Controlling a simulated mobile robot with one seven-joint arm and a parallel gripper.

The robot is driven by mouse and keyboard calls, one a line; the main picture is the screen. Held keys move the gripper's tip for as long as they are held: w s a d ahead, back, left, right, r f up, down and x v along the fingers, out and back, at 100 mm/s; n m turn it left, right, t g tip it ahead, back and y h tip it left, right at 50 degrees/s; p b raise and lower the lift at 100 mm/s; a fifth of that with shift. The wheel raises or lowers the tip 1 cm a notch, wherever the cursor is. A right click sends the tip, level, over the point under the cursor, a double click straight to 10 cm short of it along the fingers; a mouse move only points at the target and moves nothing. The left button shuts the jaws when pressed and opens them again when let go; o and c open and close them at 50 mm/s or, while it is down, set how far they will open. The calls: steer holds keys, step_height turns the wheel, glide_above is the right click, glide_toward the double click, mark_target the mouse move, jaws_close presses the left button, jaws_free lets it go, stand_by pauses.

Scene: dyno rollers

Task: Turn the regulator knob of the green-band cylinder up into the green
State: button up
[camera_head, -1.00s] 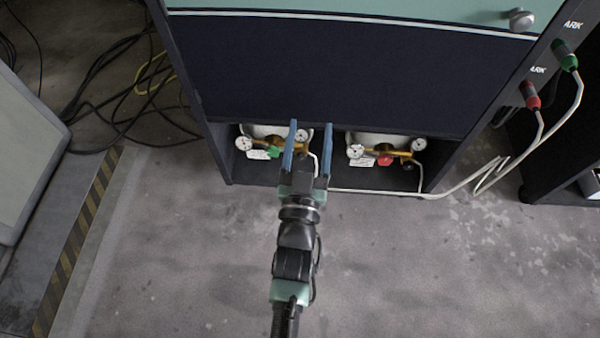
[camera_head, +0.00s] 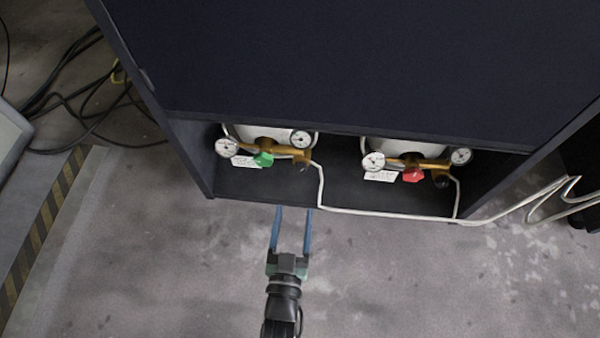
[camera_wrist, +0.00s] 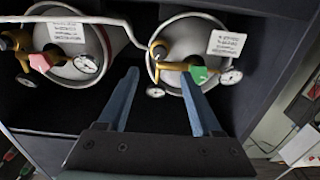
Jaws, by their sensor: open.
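The regulator with the green knob (camera_head: 263,159) sits on the left cylinder (camera_head: 262,134) in the cabinet's low bay. Two round gauges flank it, the left gauge (camera_head: 227,147) and the right gauge (camera_head: 301,139); their needles are too small to read. In the wrist view the green knob (camera_wrist: 199,74) lies just beyond the tip of the right finger. My gripper (camera_head: 294,209) is open and empty, in front of the bay and below the knob in the head view. It also shows in the wrist view (camera_wrist: 158,72), its blue fingers apart and touching nothing.
A second cylinder (camera_head: 405,150) with a red knob (camera_head: 413,175) stands to the right. A white hose (camera_head: 385,213) runs along the bay's front edge. The bay's side walls and dark upper panel (camera_head: 330,70) enclose the cylinders. The floor in front is clear; cables lie at left.

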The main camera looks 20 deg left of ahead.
mark_target(300, 171)
steer(key=b+x, duration=0.5)
steer(key=x, duration=0.4)
steer(key=shift+w+f, duration=0.2)
steer(key=shift+w, duration=0.05)
steer(key=shift+w+a+r, duration=0.1)
steer(key=shift+w+a, duration=0.1)
steer(key=shift+w, duration=0.3)
jaws_close()
